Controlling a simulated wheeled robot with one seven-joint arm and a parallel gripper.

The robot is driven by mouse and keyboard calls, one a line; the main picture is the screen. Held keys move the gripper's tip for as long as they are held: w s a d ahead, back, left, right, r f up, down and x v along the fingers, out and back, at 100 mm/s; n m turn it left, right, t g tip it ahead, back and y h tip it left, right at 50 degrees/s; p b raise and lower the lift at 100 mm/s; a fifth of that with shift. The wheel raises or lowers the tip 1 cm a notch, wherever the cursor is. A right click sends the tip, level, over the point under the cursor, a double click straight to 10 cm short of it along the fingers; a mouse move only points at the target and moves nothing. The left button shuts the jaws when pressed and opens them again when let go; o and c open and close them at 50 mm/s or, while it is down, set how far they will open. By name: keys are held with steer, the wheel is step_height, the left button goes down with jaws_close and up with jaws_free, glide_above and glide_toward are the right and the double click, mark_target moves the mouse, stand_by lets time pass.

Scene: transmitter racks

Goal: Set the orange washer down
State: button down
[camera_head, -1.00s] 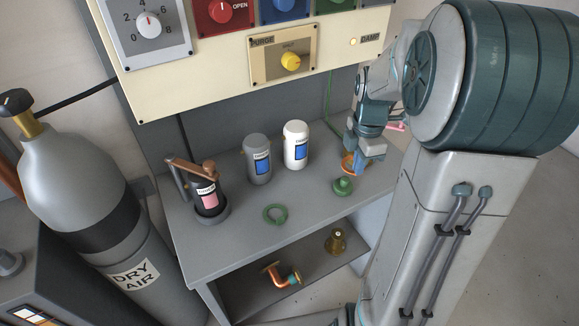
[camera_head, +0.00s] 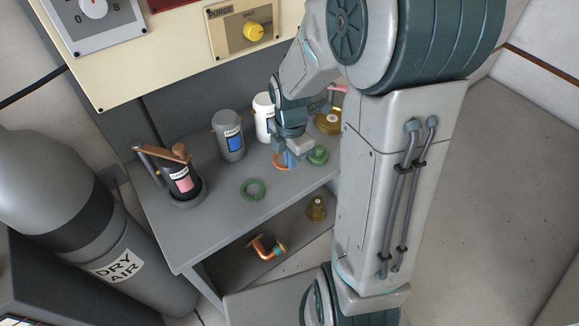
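The orange washer (camera_head: 279,163) is partly hidden by my gripper's blue fingers. My gripper (camera_head: 288,164) points down over the grey bench (camera_head: 225,225) and appears shut on the washer, at or just above the bench top; I cannot tell whether the washer touches it. A green fitting (camera_head: 317,156) stands just right of the gripper. A green ring (camera_head: 252,190) lies flat on the bench to the left and nearer.
A grey canister (camera_head: 230,143) and a white canister (camera_head: 264,107) stand behind. A black canister (camera_head: 182,182) sits in a holder at the left. A brass part (camera_head: 328,121) is at the back right. The lower shelf holds a copper elbow (camera_head: 264,247) and a brass fitting (camera_head: 316,208).

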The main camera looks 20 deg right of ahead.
steer(key=shift+a+f, duration=0.1)
steer(key=shift+f, duration=1.95)
steer(key=shift+f, duration=0.2)
steer(key=c, duration=1.7)
jaws_free()
steer(key=shift+r, duration=0.15)
